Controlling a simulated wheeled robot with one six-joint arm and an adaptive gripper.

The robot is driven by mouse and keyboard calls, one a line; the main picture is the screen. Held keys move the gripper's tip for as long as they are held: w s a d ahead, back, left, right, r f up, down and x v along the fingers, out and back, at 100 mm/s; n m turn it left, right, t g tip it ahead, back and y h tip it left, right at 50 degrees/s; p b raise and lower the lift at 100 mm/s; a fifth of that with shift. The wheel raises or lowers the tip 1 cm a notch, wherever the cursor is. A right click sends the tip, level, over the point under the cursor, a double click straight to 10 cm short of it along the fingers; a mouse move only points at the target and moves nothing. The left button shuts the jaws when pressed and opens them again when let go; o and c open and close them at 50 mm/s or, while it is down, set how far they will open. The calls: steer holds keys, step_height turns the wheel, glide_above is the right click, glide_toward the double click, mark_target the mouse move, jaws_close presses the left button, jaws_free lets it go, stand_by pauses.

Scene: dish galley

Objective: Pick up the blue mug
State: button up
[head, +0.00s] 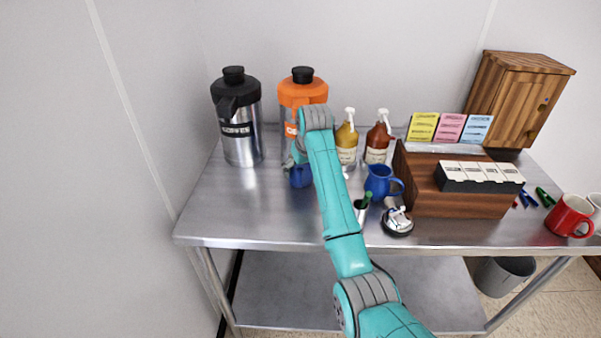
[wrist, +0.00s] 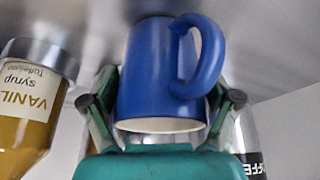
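The blue mug (head: 301,176) stands in front of the orange-topped dispenser, partly hidden by my arm. In the wrist view the mug (wrist: 148,75) fills the middle, appearing upside down, with its handle toward the right and its pale rim near my palm. My gripper (wrist: 163,100) has one finger on each side of the mug body, and both look pressed against it. Its base looks at or very near the steel tabletop; a gap cannot be made out. In the head view my gripper (head: 296,160) is mostly hidden behind my wrist.
The coffee dispenser (head: 241,145) and orange-topped dispenser (head: 303,92) stand behind. A red mug (head: 570,216) is far right. The table's left front (head: 235,210) is clear.

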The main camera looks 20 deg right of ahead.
steer(key=c, duration=1)
steer(key=shift+r, duration=0.2)
